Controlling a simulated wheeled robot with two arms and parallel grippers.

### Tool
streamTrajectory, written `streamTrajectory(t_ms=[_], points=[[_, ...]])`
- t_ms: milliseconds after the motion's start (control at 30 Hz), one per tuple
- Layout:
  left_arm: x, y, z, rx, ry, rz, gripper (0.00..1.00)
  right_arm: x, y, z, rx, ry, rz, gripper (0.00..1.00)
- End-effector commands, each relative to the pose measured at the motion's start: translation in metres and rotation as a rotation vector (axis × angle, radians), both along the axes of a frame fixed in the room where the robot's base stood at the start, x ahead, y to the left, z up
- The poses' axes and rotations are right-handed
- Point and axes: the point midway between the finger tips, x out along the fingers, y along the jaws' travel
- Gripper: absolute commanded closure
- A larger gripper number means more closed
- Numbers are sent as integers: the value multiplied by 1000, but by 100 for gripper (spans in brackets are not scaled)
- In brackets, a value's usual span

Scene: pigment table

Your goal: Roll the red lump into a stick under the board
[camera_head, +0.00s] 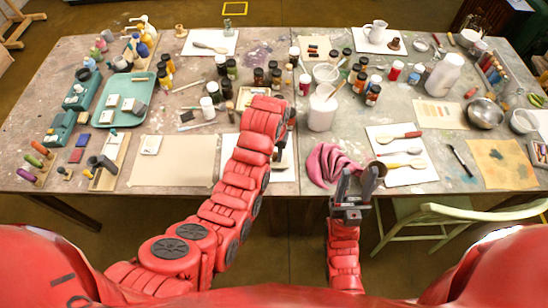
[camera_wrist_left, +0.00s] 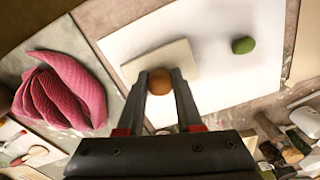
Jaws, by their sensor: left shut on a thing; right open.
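The pale beige board (camera_wrist_left: 170,62) lies over the white sheet (camera_wrist_left: 230,85) in the left wrist view. My left gripper (camera_wrist_left: 160,85) is shut on a round brown knob (camera_wrist_left: 159,82) that appears to belong to the board. In the head view my left arm covers most of this spot. I see no red lump; whether it lies under the board I cannot tell. A green lump (camera_wrist_left: 243,45) sits on the sheet, apart from the board.
A crumpled pink cloth (camera_head: 330,163) lies between my grippers and also shows in the left wrist view (camera_wrist_left: 62,90). A beige sheet (camera_head: 172,165) lies left of my left arm. A green chair (camera_head: 440,212) stands in front of the table.

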Motion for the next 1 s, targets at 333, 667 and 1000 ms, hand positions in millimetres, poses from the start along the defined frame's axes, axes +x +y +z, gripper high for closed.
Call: streamTrajectory(t_ms=[333,667,1000], points=[[8,0,1,0,0,0,100,0,0,-6,0,0,0,50],[-6,0,-2,0,1,-1,100,0,0,-1,0,0,0,50],[-18,-1,1,0,0,-1,100,0,0,5,0,0,0,50]])
